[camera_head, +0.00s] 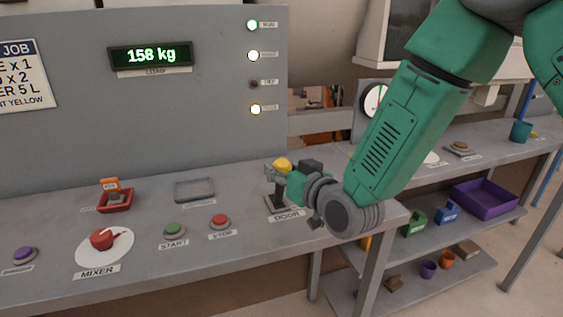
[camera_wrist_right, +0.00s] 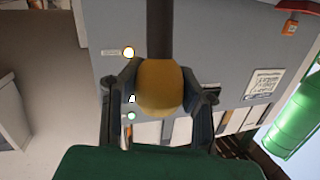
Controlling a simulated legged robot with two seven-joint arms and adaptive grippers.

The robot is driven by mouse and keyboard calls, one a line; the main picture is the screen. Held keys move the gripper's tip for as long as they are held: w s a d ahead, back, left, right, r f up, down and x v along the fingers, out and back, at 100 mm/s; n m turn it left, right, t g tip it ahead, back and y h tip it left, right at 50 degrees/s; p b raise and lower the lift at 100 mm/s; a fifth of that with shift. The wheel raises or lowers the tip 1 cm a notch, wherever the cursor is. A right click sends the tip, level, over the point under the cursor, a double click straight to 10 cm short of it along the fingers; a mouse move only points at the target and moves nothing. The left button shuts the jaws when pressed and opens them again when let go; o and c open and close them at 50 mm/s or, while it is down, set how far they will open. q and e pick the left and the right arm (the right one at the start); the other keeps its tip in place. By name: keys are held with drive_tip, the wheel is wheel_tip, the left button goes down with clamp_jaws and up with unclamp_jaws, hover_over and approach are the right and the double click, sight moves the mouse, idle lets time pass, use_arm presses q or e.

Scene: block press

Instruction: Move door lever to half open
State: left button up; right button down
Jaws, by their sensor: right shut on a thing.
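The door lever has a yellow knob (camera_head: 283,164) on a dark stem and stands on a plate at the right end of the grey console, above the DOOR label (camera_head: 287,215). In the head view it looks roughly upright. My right gripper (camera_head: 282,176) is at the lever, with the arm coming in from the upper right. In the right wrist view the yellow knob (camera_wrist_right: 160,88) sits between both fingers of my right gripper (camera_wrist_right: 160,92), which are closed on it. The dark stem (camera_wrist_right: 160,30) runs up from the knob. My left gripper is not in view.
Left of the lever are the red STOP button (camera_head: 220,221), the green START button (camera_head: 174,229), the red MIXER dial (camera_head: 103,239) and a purple button (camera_head: 25,254). A display (camera_head: 150,55) reads 158 kg. Shelves with a purple tray (camera_head: 486,199) stand at right.

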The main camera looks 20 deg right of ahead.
drive_tip(key=w+p, duration=0.1)
drive_tip(key=w+g+p, duration=0.1)
drive_tip(key=shift+w+r+p, duration=0.1)
drive_tip(key=shift+r+p, duration=0.25)
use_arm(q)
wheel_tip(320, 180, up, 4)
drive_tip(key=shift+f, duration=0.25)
use_arm(e)
drive_tip(key=shift+w+f, duration=0.2)
drive_tip(key=shift+w, duration=0.45)
drive_tip(key=c, duration=1)
unclamp_jaws()
